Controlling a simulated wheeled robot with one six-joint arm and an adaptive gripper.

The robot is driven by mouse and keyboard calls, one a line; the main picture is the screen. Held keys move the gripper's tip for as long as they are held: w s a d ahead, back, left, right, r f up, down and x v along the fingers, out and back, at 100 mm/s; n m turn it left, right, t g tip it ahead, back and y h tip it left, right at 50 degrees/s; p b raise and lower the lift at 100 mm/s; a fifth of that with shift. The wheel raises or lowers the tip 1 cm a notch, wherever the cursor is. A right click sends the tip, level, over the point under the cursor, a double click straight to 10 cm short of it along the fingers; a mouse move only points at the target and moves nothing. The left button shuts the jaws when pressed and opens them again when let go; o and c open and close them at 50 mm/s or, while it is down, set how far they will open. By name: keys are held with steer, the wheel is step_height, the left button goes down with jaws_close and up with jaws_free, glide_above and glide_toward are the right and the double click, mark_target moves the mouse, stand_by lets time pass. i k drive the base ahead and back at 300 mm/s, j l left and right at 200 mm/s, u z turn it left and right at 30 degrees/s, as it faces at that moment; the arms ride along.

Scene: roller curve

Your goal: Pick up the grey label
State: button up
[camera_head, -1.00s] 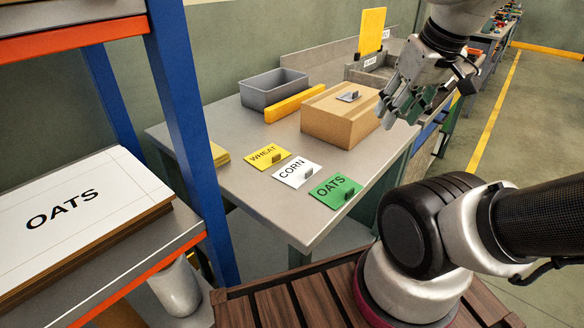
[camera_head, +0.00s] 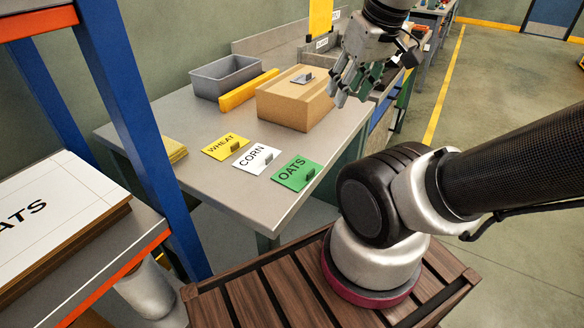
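A small grey label (camera_head: 302,78) with a raised tab lies on top of the cardboard box (camera_head: 293,104) on the grey table. My gripper (camera_head: 352,98) hangs in the air to the right of the box, its fingers pointing down. The fingers stand apart with nothing visible between them. The gripper appears a little clear of the box, but its exact distance cannot be told.
Yellow WHEAT (camera_head: 224,146), white CORN (camera_head: 257,158) and green OATS (camera_head: 295,172) cards lie on the table (camera_head: 190,112) in front of the box. A grey bin (camera_head: 227,78) and yellow bar (camera_head: 249,90) stand behind. A blue-posted shelf (camera_head: 135,130) is at left.

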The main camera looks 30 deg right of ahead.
mark_target(302, 79)
steer(key=k, duration=0.1)
steer(key=l+u, duration=0.1)
steer(key=l, duration=0.25)
steer(key=k+l+u, duration=0.15)
steer(key=l, duration=0.2)
steer(key=i+l+u, duration=0.25)
steer(key=l, duration=0.55)
steer(key=l+u, duration=0.25)
steer(key=l, duration=0.55)
steer(key=i+l+u, duration=0.1)
steer(key=l+u, duration=0.15)
steer(key=l, duration=0.65)
